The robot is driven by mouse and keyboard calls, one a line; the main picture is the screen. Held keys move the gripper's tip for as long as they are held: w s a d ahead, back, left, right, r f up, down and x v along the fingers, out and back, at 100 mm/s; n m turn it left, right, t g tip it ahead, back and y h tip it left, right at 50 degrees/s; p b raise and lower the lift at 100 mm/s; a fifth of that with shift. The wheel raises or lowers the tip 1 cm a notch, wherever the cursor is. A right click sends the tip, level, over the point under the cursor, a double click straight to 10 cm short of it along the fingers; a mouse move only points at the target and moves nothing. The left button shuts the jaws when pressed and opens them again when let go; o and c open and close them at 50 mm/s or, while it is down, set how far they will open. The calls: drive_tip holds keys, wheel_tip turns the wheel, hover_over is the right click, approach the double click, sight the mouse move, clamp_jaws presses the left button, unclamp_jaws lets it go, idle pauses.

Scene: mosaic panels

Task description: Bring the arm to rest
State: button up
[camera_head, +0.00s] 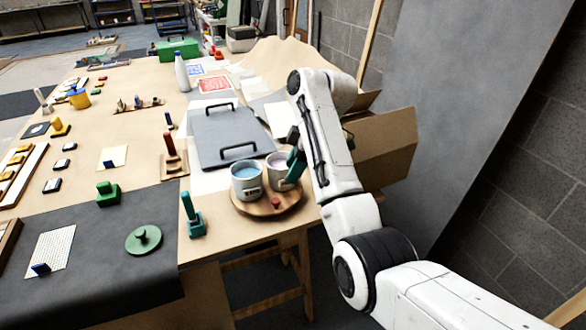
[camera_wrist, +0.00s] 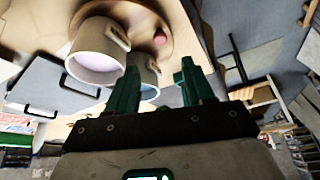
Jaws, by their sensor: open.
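My white arm reaches in from the right in the head view, with the forearm folded down beside a round wooden tray (camera_head: 262,211). My gripper (camera_head: 294,160) has green fingers and is partly hidden behind my arm, close to the right cup. In the wrist view my gripper (camera_wrist: 158,88) shows two green fingers apart with nothing held between them. A cup with blue contents (camera_head: 246,178) and a cup with pale pink contents (camera_head: 277,165) stand on the tray. The pale cup (camera_wrist: 95,50) and blue cup (camera_wrist: 146,70) also show beyond the fingers in the wrist view.
A grey board with two black handles (camera_head: 232,142) lies behind the cups. A small red knob (camera_head: 276,203) is on the tray. A teal stamp-like tool (camera_head: 191,217) stands left of it. An open cardboard box (camera_head: 378,150) is right of my arm.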

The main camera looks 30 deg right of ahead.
drive_tip(key=s+f+m+h, duration=0.2)
drive_tip(key=s+f+m, duration=0.4)
drive_tip(key=s+f, duration=1.2)
drive_tip(key=s+f+m+h, duration=0.1)
drive_tip(key=s+f+m, duration=0.1)
drive_tip(key=s, duration=1.1)
drive_tip(key=s+f+m+g+h, duration=0.1)
drive_tip(key=s+m, duration=0.4)
drive_tip(key=s, duration=0.8)
drive_tip(key=shift+s+f, duration=0.35)
drive_tip(key=shift+f, duration=0.25)
